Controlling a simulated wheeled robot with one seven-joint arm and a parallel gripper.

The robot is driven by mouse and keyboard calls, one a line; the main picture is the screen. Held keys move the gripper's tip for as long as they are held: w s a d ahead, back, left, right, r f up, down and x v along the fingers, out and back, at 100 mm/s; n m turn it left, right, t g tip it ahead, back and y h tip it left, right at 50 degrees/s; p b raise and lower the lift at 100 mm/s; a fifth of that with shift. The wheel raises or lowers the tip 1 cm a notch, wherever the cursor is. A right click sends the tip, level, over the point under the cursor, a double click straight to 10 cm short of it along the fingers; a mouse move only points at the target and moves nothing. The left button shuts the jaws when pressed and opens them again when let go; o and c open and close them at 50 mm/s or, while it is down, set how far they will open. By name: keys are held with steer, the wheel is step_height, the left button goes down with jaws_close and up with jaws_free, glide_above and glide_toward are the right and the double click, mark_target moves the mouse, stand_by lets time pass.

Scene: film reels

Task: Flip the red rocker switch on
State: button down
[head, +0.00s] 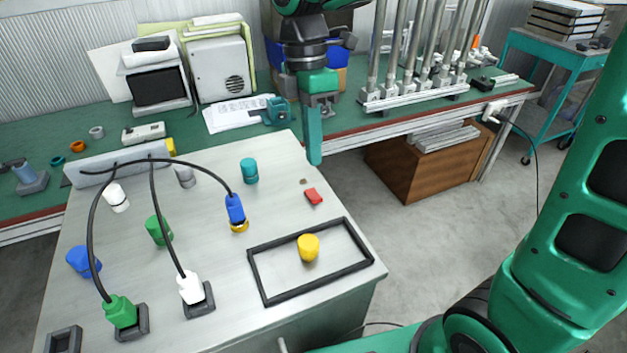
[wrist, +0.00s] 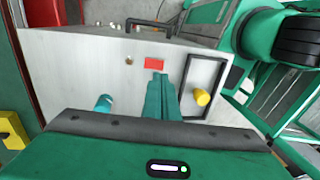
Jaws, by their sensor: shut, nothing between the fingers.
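The red rocker switch (head: 314,196) is a small red block on the light grey table top, near its right edge. It also shows in the wrist view (wrist: 155,63), just beyond my fingertips. My gripper (head: 314,160) points down in the head view, above and behind the switch, with its green fingers together and empty. In the wrist view my gripper (wrist: 158,78) has its fingertips close to the switch. I cannot tell whether they touch it. A small brown knob (head: 303,181) sits beside the switch. Which way the rocker is tilted is too small to tell.
A black frame (head: 262,279) holds a yellow cup-shaped piece (head: 308,247) in front of the switch. A teal cylinder (head: 249,170) stands to the left. A blue plug (head: 235,209), white plug (head: 190,288) and green plug (head: 121,311) trail black cables.

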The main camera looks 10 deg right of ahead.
mark_target(318, 196)
steer(key=f, duration=0.2)
steer(key=s+f, duration=0.1)
steer(key=f, duration=0.4)
steer(key=shift+s+d+f, duration=0.15)
steer(key=shift+s+f, duration=0.05)
steer(key=shift+f, duration=0.2)
steer(key=shift+d, duration=0.1)
